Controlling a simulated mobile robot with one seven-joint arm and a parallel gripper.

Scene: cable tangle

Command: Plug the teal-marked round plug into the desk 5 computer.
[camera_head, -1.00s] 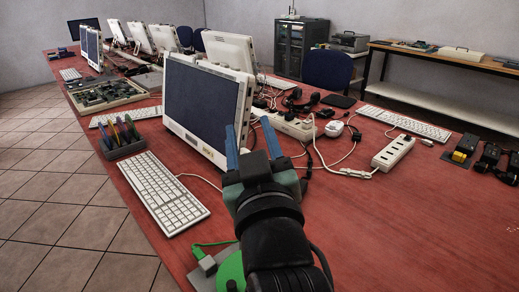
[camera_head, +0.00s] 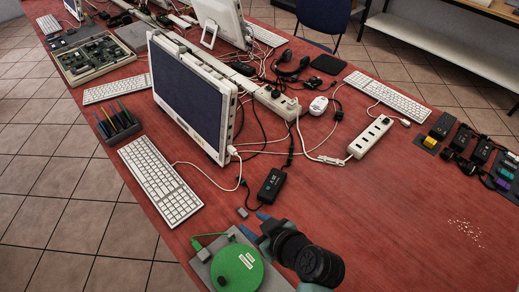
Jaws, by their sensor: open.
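My gripper (camera_head: 250,222) has blue fingers, held apart and empty, low over the red table at the lower middle. A small grey piece (camera_head: 242,212) lies just beyond its fingertips. A white computer with a dark screen (camera_head: 188,92) stands nearest me, up and left of my gripper; a white plug with a cable (camera_head: 232,150) is at its right side edge. I cannot read any desk number on it. A black power brick (camera_head: 270,186) with a cable lies beyond my gripper. I cannot make out which plug has a teal mark.
A green round disc (camera_head: 238,268) on a grey base is beside my gripper. A white keyboard (camera_head: 160,183) and pen holder (camera_head: 117,127) are left. Power strips (camera_head: 370,137) and tangled cables lie right of the computer. Black adapters (camera_head: 483,151) are far right.

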